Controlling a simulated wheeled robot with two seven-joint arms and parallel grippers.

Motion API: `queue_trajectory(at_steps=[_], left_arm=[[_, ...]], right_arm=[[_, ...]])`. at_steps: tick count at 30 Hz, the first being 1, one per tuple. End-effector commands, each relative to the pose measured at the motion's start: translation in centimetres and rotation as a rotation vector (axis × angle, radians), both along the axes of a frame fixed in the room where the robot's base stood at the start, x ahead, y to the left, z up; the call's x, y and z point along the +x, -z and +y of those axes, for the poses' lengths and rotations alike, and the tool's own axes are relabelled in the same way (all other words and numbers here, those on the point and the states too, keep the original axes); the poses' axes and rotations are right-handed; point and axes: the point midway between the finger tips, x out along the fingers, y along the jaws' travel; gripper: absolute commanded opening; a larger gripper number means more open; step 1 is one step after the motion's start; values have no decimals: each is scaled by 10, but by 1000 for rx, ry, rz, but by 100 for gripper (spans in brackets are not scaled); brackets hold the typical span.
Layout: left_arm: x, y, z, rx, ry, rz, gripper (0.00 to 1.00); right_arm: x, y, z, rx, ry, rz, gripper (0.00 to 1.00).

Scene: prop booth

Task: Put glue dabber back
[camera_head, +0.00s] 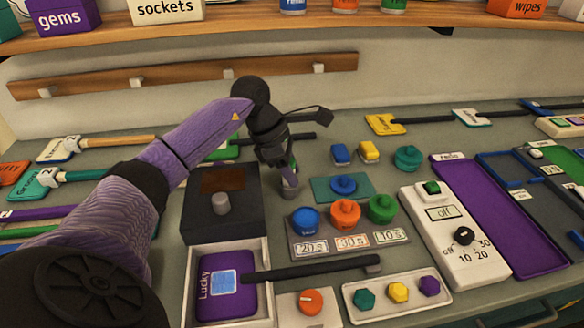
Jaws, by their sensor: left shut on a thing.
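My left gripper (282,163) reaches in from the left and points down over the bench. It is shut on a slim, purplish piece, which I take to be the glue dabber (291,172). Its lower end is at the mouth of a small grey pot (289,188). I cannot tell whether it is inside the pot or just above it. The gripper hides most of the dabber. My right gripper is not in view.
Close right of the pot are a blue knob on a teal plate (322,189) and blue, orange and green lidded jars (346,212). A dark box (223,196) stands left. A white control box (452,240) and purple tray (502,220) lie right. A shelf overhangs the back.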

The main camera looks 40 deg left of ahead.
Motion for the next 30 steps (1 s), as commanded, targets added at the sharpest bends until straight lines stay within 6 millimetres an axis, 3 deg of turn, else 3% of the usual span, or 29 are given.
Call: queue_trajectory(at_steps=[4, 5, 9, 17, 20, 30], left_arm=[[0, 3, 0, 0, 0, 0, 0], [0, 3, 0, 0, 0, 0, 41], [0, 2, 0, 0, 1, 0, 71], [0, 2, 0, -1, 1, 0, 72], [-1, -8, 2, 1, 1, -1, 72], [-22, -93, 30, 1, -2, -4, 72]], right_arm=[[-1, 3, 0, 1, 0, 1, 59], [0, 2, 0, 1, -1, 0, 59], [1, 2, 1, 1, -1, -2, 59], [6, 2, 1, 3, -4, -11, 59], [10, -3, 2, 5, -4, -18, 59], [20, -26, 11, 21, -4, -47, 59]])
